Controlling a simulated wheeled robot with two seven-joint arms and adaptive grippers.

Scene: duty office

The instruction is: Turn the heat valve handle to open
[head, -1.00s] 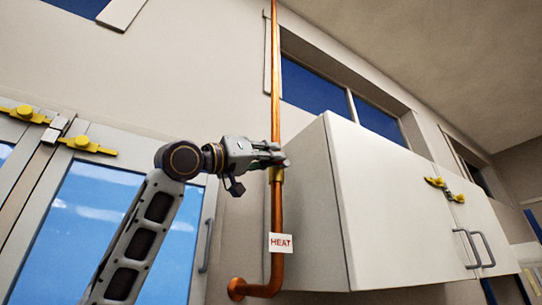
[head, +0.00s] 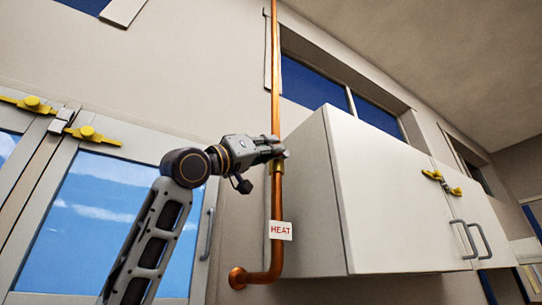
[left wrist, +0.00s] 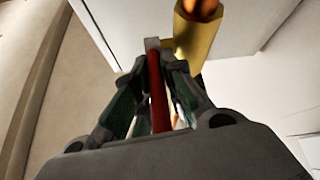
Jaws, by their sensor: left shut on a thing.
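The copper heat pipe (head: 276,205) runs up the wall and carries a white tag reading HEAT (head: 280,230). A brass valve body (head: 277,167) sits on the pipe above the tag and shows in the left wrist view (left wrist: 190,40). My left gripper (head: 278,150) is at the valve, coming from the left. In the left wrist view, the red valve handle (left wrist: 158,95) lies between its fingers, and the gripper (left wrist: 155,65) is shut on it. In the head view the gripper hides the handle. My right gripper is not in view.
A white wall cabinet (head: 385,205) with yellow latch (head: 440,182) stands close to the pipe on the right. A glazed door or cabinet (head: 105,215) with yellow latches is at left. Open wall lies left of the pipe.

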